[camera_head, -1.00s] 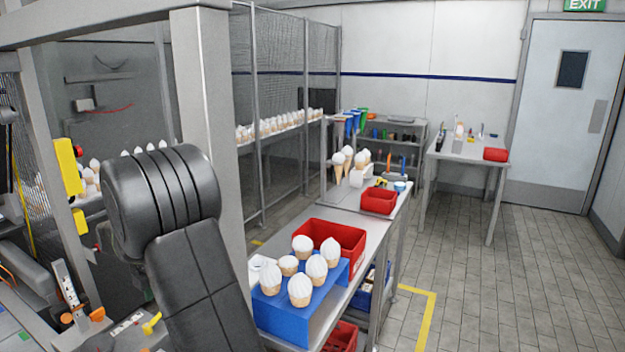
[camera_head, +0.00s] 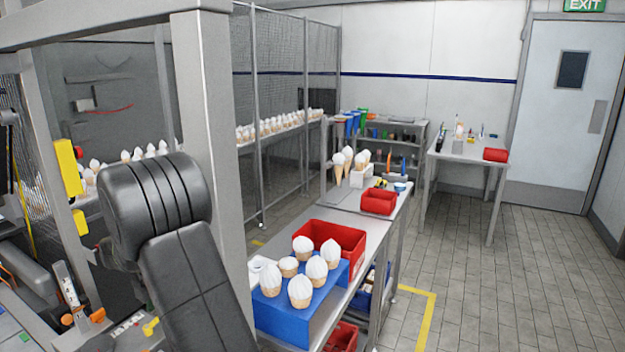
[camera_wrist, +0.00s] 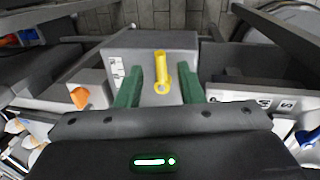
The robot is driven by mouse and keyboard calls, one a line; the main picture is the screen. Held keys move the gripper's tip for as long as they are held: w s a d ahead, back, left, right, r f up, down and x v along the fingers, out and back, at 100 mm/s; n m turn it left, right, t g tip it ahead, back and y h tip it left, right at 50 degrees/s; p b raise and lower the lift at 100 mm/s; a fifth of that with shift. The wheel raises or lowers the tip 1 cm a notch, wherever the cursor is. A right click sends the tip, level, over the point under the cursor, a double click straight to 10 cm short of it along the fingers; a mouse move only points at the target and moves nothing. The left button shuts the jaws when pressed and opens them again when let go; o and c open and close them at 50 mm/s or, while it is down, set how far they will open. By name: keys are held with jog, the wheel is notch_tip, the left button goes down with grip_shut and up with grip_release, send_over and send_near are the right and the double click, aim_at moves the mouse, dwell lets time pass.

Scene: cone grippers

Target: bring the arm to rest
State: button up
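My gripper (camera_wrist: 161,88) shows in the wrist view with its two green fingers apart and nothing between them. Beyond the fingers is a grey box (camera_wrist: 185,44) with a yellow handle (camera_wrist: 161,68) on it; the handle lies in line with the gap, and I cannot tell how far off it is. In the head view my arm's dark links stand at the left, and the gripper itself is out of that view.
A grey frame post (camera_head: 212,150) stands right beside my arm. To its right, a bench holds a blue stand (camera_head: 283,318) with several white-topped cones and a red bin (camera_head: 345,240). The tiled floor at right (camera_head: 500,290) is clear.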

notch_tip(320, 180, down, 2)
jog(key=shift+a, duration=0.15)
jog(key=shift+s+d+m+p, duration=0.2)
jog(key=shift+m+p, duration=0.15)
jog(key=shift+m, duration=0.55)
jog(key=shift+s+d+m, duration=0.1)
jog(key=shift+d+m, duration=0.1)
jog(key=shift+m, duration=0.6)
jog(key=shift+t, duration=0.3)
